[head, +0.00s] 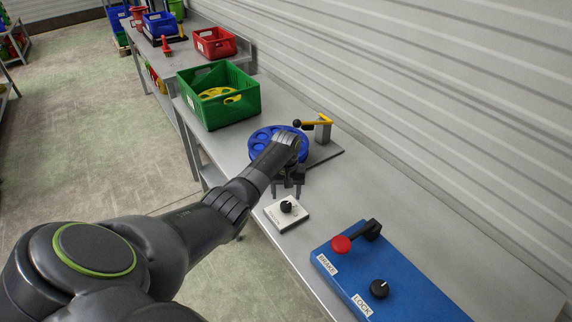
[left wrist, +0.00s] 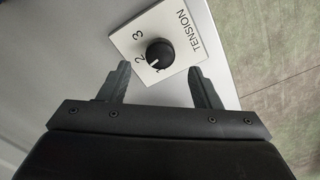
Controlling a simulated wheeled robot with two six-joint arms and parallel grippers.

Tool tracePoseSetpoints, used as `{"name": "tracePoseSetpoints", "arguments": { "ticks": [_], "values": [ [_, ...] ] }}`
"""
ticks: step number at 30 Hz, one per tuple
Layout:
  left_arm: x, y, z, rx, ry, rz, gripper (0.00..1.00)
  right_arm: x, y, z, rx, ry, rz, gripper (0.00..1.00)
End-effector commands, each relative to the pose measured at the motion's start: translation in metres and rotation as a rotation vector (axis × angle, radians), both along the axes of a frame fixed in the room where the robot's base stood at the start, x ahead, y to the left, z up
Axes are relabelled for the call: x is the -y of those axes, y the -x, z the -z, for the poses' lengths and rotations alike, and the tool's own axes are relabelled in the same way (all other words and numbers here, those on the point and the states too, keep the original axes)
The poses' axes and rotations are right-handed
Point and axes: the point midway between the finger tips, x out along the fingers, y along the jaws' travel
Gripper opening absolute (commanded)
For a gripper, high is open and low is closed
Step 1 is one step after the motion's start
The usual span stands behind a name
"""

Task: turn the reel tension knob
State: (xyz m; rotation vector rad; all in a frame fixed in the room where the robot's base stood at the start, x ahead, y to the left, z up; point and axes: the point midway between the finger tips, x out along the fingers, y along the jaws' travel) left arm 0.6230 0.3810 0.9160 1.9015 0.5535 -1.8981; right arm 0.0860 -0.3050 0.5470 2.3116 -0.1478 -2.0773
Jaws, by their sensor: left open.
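The reel tension knob (head: 287,207) is a small black dial on a white plate (head: 276,221) near the table's front edge. In the left wrist view the knob (left wrist: 160,53) has a white pointer line aimed toward the "1" side. The plate (left wrist: 133,33) there is marked TENSION, with 2 and 3 also readable. My left gripper (head: 288,190) is open and empty, pointing down just behind the plate in the head view. In the left wrist view its fingers (left wrist: 160,80) are spread, with the knob ahead, between and beyond the tips. My right gripper is not in view.
A blue reel (head: 262,140) stands behind my left gripper, beside a yellow lever (head: 318,122) on a post. A blue box (head: 385,290) with a red-knobbed brake lever (head: 342,244) and a lock knob (head: 379,289) is at front right. A green crate (head: 205,112) stands farther back.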

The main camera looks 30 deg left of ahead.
Motion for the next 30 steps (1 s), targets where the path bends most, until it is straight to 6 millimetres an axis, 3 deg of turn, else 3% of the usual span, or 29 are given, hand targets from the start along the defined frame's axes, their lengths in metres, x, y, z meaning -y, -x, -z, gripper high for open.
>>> {"name": "tracePoseSetpoints", "arguments": {
  "ticks": [15,21,30],
  "values": [
    [0.0,0.0,-0.105,0.004,-0.001,0.0,0.58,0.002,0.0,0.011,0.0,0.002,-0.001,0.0],
    [0.0,0.0,-0.123,0.001,-0.001,0.0,0.58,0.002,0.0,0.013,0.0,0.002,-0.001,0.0],
    [0.0,0.001,-0.126,-0.001,0.001,0.0,0.58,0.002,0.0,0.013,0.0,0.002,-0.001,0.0]
  ]
}}
